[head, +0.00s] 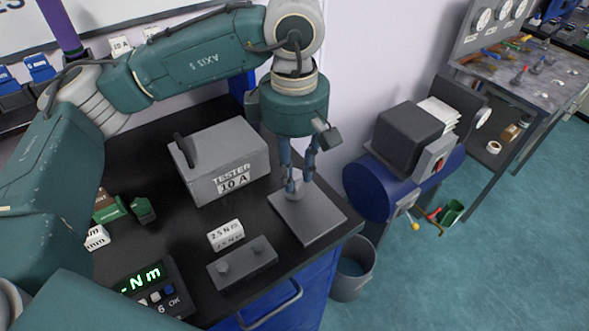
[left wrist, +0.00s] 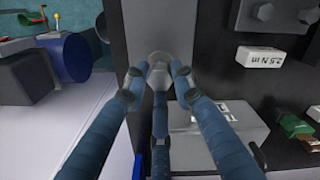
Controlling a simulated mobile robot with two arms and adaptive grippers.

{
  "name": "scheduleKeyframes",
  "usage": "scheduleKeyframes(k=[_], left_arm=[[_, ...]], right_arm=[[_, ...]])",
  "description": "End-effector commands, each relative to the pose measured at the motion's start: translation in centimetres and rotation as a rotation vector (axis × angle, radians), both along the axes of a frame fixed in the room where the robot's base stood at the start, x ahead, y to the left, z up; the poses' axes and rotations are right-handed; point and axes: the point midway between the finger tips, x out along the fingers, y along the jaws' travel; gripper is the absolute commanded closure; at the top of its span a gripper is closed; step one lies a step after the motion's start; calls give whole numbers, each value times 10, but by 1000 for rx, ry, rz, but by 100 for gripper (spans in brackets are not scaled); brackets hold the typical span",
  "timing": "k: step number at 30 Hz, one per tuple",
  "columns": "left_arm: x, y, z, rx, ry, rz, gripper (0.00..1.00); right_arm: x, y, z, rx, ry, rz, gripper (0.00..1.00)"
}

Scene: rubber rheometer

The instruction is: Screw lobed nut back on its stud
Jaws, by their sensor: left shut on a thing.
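My left gripper (head: 299,188) reaches straight down over a flat grey plate (head: 318,222) at the front right of the black bench. Its blue fingers are closed around a small light grey piece, apparently the lobed nut (left wrist: 159,57), seen between the fingertips in the left wrist view. The nut is low, close above or at the plate; I cannot tell whether it touches. The fingers hide most of it, and its lobes are not clear. The stud is not visible; it may be hidden under the nut and fingers. My right gripper is not in view.
The grey tester box (head: 222,160) stands left of the gripper. A small grey block with knobs (head: 242,262), a 2.5 Nm label block (head: 226,235) and an Nm display (head: 150,285) lie nearer the front. A bin (head: 352,270) stands on the floor beside the bench.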

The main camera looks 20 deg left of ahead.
Motion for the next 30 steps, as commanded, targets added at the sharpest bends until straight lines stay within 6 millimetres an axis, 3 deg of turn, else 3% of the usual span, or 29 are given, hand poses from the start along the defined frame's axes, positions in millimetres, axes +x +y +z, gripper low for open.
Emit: scheduleKeyframes(k=[30], left_arm=[[0,0,-2,0,0,0,97]], right_arm=[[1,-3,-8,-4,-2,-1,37]])
